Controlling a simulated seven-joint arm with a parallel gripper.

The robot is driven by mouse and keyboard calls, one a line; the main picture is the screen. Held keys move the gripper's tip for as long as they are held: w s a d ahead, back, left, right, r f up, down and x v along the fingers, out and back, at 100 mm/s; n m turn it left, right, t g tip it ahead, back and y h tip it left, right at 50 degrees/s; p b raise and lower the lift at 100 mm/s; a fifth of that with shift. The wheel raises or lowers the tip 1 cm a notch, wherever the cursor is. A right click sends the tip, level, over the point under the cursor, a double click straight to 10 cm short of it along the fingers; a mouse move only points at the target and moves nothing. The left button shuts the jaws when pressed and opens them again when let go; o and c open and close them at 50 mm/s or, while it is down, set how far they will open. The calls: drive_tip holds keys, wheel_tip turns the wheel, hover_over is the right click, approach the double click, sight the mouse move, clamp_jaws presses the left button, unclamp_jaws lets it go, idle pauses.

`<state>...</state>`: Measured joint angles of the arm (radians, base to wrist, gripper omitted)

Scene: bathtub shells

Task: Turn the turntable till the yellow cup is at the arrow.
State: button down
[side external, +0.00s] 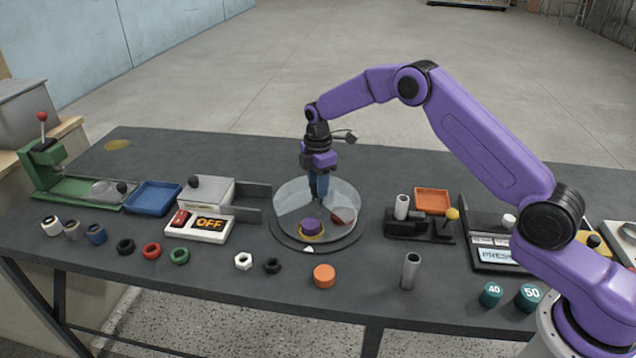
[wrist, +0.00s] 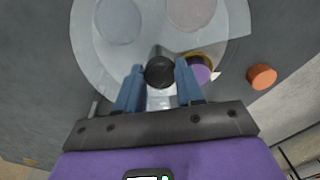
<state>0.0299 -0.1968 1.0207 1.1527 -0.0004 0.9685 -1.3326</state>
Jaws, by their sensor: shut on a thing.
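The round turntable (side external: 283,232) stands mid-table with a clear raised wall behind. The yellow cup (side external: 310,237), with a purple piece (side external: 310,225) in it, is at the turntable's front. It sits just behind the white arrow (side external: 308,249), roughly in line with it. A red round piece (side external: 343,216) is to its right. My gripper (side external: 318,192) points down at the turntable's centre. In the wrist view, its blue fingers (wrist: 159,85) are shut on a black knob (wrist: 158,72). The yellow cup (wrist: 208,58) shows right of the fingers there, its rim partly hidden by the purple piece.
An orange round piece (side external: 324,273) and white and black nuts (side external: 243,261) lie in front of the turntable. An OFF switch box (side external: 200,225) and metal box (side external: 207,192) stand left. A black fixture (side external: 420,228) and orange tray (side external: 432,201) stand right.

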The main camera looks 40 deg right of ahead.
drive_tip(key=shift+r+n, duration=0.1)
drive_tip(key=shift+n, duration=0.3)
idle(0.4)
drive_tip(key=c, duration=0.7)
unclamp_jaws()
wheel_tip(320, 180, up, 17)
drive_tip(key=shift+r, duration=0.2)
